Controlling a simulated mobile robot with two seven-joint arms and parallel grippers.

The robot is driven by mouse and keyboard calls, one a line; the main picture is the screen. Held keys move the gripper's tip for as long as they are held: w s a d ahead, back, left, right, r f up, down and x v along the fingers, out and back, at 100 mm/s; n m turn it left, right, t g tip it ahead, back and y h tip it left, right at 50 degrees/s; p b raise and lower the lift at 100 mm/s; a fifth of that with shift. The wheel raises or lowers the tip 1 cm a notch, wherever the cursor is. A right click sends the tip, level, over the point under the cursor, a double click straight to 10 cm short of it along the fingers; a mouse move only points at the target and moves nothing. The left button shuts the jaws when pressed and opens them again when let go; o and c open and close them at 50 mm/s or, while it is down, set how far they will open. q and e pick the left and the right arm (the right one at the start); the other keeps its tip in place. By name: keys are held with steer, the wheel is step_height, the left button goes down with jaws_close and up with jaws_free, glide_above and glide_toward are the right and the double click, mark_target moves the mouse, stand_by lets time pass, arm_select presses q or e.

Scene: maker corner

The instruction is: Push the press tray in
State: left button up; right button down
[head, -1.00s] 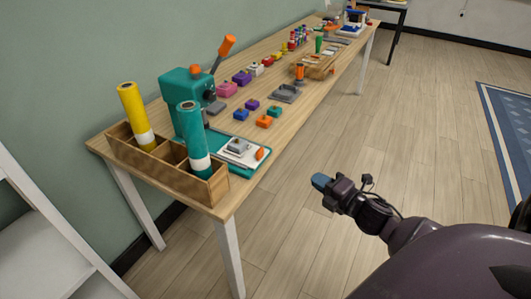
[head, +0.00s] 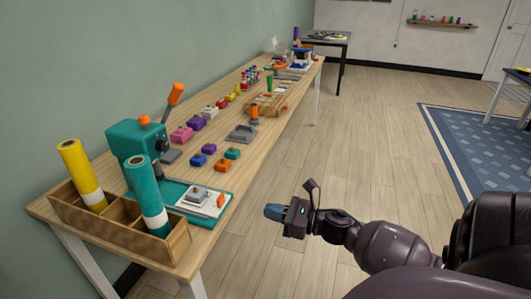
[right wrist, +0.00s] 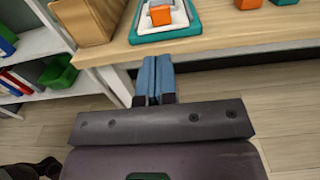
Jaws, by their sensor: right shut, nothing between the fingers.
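The press (head: 135,140) is teal with an orange-handled lever and stands on the bench near the wall. In front of it a teal tray (head: 228,203) with a white inset lies flat, close to the bench's front edge. The tray also shows at the top of the right wrist view (right wrist: 165,36). My right gripper (head: 275,211) is shut and empty, with blue fingertips. It is off the bench's front edge, to the right of the tray and apart from it. My left gripper is not in view.
A wooden box (head: 120,232) holding yellow and teal rolls stands left of the tray. Several coloured blocks (head: 208,149) and a grey fixture (head: 241,134) sit farther along the bench. White shelving (right wrist: 35,55) shows at left in the wrist view.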

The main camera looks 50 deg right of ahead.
mark_target(223, 199)
steer(key=b+x, duration=0.1)
steer(key=x, duration=1)
steer(key=shift+w+a, duration=0.1)
steer(key=shift+w, duration=0.25)
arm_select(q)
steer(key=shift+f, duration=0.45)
arm_select(e)
steer(key=shift+w, duration=0.1)
